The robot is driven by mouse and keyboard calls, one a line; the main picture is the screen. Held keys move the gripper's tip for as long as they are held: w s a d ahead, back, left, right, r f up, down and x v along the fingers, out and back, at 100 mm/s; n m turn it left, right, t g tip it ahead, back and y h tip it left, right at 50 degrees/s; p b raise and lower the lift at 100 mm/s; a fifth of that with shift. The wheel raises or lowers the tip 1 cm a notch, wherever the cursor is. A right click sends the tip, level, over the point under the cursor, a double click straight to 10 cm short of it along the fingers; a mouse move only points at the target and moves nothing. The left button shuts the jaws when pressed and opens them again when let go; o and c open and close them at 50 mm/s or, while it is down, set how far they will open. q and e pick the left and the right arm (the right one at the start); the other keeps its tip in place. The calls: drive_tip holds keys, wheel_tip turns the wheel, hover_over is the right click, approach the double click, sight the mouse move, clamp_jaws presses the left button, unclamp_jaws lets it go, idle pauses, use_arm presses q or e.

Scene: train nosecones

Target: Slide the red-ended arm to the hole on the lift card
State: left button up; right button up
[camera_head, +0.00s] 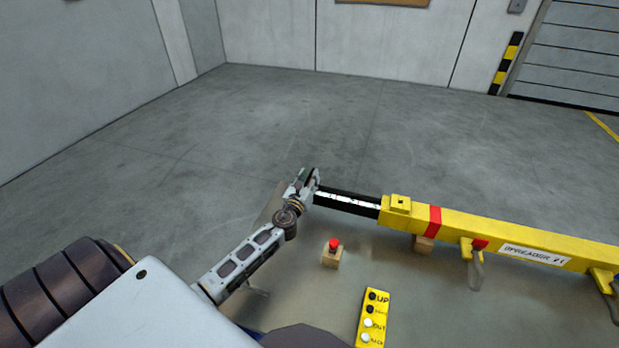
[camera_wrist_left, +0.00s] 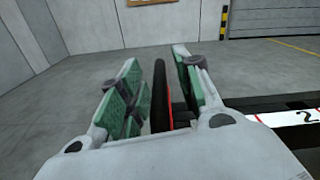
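The yellow spreader beam (camera_head: 480,231) lies across the right side of the head view. A black sliding arm (camera_head: 350,203) with a white marked strip comes out of its left end. My left gripper (camera_head: 309,176) is at this arm's outer end. In the left wrist view, the gripper's green-padded fingers (camera_wrist_left: 157,62) are apart. A dark upright end piece (camera_wrist_left: 159,95) with a red face stands between them, with gaps visible beside it. The white strip, with a "2" on it, shows at the right. I cannot make out a lift card or its hole. My right gripper is out of view.
A red button on a wooden block (camera_head: 332,259) stands in front of the arm. A yellow control panel (camera_head: 374,330) with black and white buttons is at the bottom. A wooden block (camera_head: 423,244) is under the beam. The floor behind is clear.

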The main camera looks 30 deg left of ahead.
use_arm(q)
drive_tip(key=shift+w, duration=0.25)
clamp_jaws()
idle(0.3)
